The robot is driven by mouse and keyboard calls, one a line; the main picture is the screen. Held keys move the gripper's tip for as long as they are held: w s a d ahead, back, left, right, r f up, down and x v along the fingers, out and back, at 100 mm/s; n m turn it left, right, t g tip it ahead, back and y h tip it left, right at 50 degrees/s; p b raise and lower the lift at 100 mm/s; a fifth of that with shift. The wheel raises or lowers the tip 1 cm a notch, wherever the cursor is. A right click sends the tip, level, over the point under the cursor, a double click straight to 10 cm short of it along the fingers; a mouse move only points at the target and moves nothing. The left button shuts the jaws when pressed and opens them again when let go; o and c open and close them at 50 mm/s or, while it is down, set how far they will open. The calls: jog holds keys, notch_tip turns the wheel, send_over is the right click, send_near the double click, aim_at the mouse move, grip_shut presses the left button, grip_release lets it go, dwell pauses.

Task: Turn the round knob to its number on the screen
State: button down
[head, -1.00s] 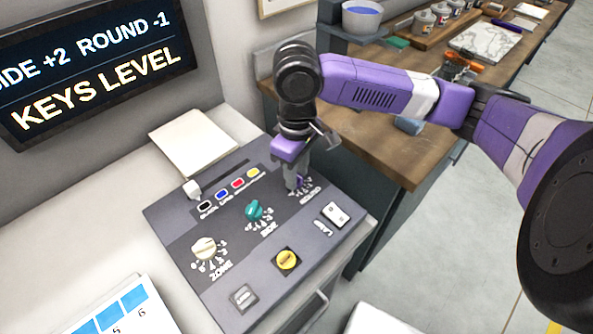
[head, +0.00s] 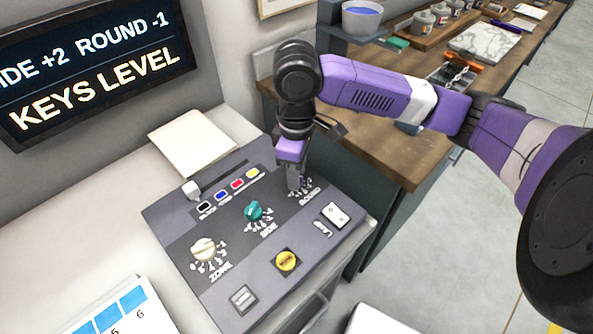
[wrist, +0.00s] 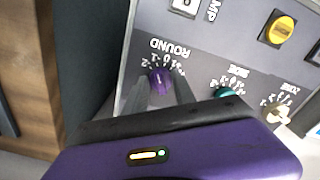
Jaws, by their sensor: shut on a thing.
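The round knob (wrist: 160,80) is purple, sits at the panel's ROUND label and shows between my fingers in the wrist view; its exact pointer setting is hard to read. My gripper (head: 295,187) points down at it and is shut on it; in the wrist view the two grey fingertips (wrist: 161,88) stand on either side of the knob. In the head view my gripper hides the knob. The screen (head: 90,65) reads "IDE +2 ROUND -1" and "KEYS LEVEL", its left edge cut off.
A teal knob (head: 254,211) and a cream knob (head: 204,249) stand to the left on the same grey panel (head: 180,225). A yellow button (head: 286,261) and a white switch (head: 336,214) are nearer the front. A wooden bench (head: 400,150) lies right.

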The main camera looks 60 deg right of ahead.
jog(key=c, duration=1.1)
grip_release()
jog(key=shift+o, duration=0.2)
jog(key=shift+r, duration=3.9)
jog(key=shift+w+a, duration=0.1)
